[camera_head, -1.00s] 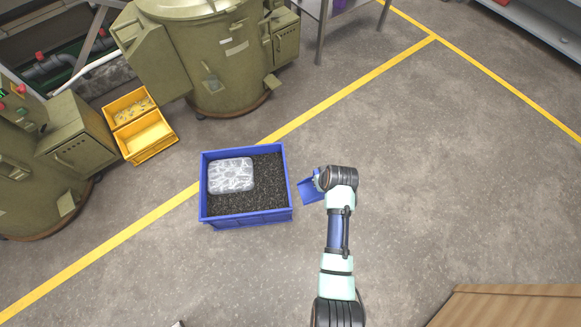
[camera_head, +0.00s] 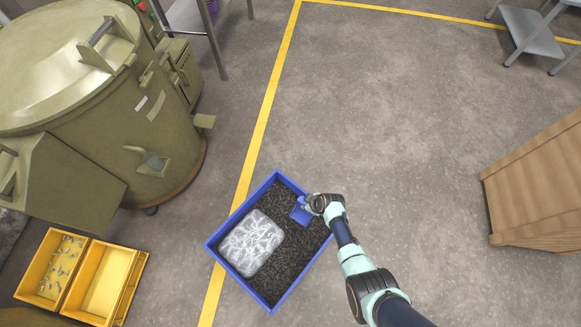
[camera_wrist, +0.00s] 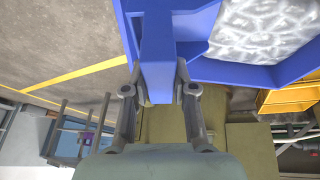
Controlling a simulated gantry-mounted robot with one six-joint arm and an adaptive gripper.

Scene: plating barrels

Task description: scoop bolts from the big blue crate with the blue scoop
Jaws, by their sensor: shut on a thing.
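The big blue crate (camera_head: 240,208) stands on the floor, filled with small dark bolts (camera_head: 293,252). A clear bag of pale pieces (camera_head: 251,243) lies on the bolts at the crate's left side; it also shows in the wrist view (camera_wrist: 265,30). My gripper (camera_head: 313,204) is shut on the handle of the blue scoop (camera_head: 299,211). In the wrist view the handle (camera_wrist: 158,50) sits between my fingers (camera_wrist: 160,88). The scoop is over the bolts near the crate's upper right wall. Whether it touches them or holds any, I cannot tell.
Yellow bins (camera_head: 107,282) stand at the lower left, one with small pieces. A large olive machine (camera_head: 110,100) stands to the left of the crate. A wooden crate (camera_head: 535,185) is at the right. The floor between the blue crate and the wooden crate is clear.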

